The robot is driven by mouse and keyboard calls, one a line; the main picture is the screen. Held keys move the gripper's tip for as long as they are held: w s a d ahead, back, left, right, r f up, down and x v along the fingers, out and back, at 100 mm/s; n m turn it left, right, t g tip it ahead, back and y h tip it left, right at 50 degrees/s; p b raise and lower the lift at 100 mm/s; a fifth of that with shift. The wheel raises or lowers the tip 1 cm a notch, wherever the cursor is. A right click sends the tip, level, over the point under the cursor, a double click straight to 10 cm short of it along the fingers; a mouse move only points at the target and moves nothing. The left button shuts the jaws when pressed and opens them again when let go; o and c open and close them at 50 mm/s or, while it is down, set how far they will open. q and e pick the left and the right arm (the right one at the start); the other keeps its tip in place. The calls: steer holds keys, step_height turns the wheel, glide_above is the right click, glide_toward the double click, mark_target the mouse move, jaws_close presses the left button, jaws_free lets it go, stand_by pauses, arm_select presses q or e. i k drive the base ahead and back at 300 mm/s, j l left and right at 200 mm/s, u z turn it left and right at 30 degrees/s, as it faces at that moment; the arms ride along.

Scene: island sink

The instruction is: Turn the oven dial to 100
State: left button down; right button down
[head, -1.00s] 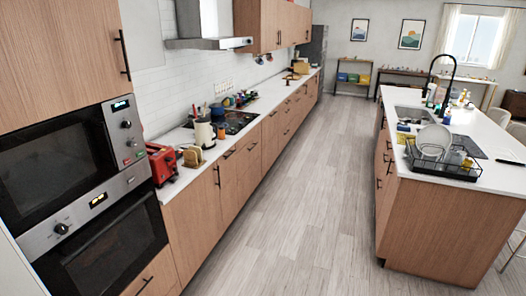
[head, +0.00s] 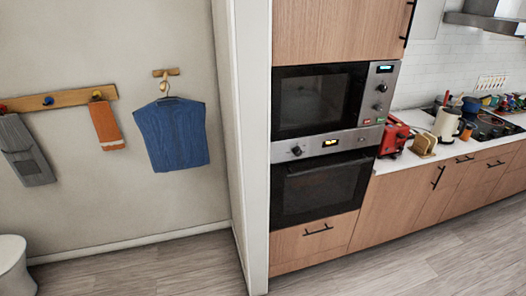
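The built-in oven (head: 321,186) is in the head view right of centre, below a microwave (head: 318,101) in the same tall cabinet. Its steel control panel carries a dark round dial (head: 297,151) at the left and a small lit yellow display (head: 330,143) near the middle. The dial's setting is too small to read. The oven door is closed. Neither of my grippers shows in the view.
A white wall end (head: 252,150) stands just left of the oven cabinet. Clothes hang on the left wall, among them a blue vest (head: 172,135). A red toaster (head: 393,136) sits on the counter at right. The wooden floor (head: 150,272) in front looks clear.

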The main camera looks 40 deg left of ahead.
mark_target(297, 151)
steer(key=k+j+u, duration=0.1)
steer(key=u, duration=0.35)
steer(key=j+u, duration=0.25)
steer(key=u, duration=0.15)
